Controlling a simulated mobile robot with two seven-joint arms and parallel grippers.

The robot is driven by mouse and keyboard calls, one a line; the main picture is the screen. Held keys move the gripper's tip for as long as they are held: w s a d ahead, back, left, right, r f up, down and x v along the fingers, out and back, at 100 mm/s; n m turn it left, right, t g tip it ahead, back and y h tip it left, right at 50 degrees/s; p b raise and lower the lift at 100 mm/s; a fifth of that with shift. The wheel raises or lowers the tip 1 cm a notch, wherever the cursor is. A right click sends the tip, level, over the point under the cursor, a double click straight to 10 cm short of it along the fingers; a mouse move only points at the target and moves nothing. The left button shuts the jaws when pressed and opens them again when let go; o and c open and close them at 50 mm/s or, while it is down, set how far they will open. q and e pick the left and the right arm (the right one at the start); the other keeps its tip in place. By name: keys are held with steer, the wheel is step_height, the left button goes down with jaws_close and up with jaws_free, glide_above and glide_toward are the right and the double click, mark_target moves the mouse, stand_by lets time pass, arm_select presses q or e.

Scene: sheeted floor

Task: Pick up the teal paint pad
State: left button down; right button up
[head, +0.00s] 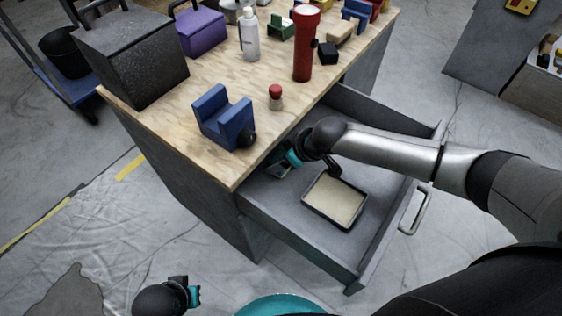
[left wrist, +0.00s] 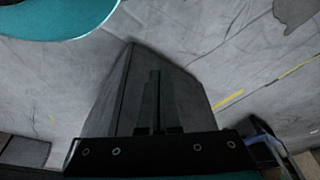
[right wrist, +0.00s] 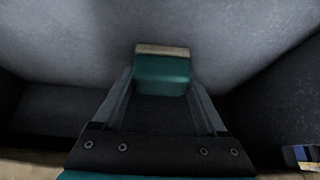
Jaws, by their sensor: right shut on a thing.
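The teal paint pad (right wrist: 162,75) shows in the right wrist view as a teal block with a pale beige far edge. My right gripper (right wrist: 162,90) is shut on it, with one finger on each side. In the head view my right gripper (head: 285,168) reaches down into the open drawer (head: 280,215), near its left wall by the bench; I cannot make out the pad clearly there. My left gripper (head: 182,288) hangs at the lower left of the head view, over the floor. Its fingers (left wrist: 155,95) are together and empty in the left wrist view.
A black tray with a cream inside (head: 336,200) lies in the drawer beside my right gripper. The wooden bench top (head: 180,125) carries a blue block (head: 224,118), a red-capped item (head: 276,97), a red torch (head: 305,45) and a white bottle (head: 250,38).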

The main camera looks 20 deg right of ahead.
steer(key=shift+c, duration=0.8)
steer(key=shift+r, duration=0.1)
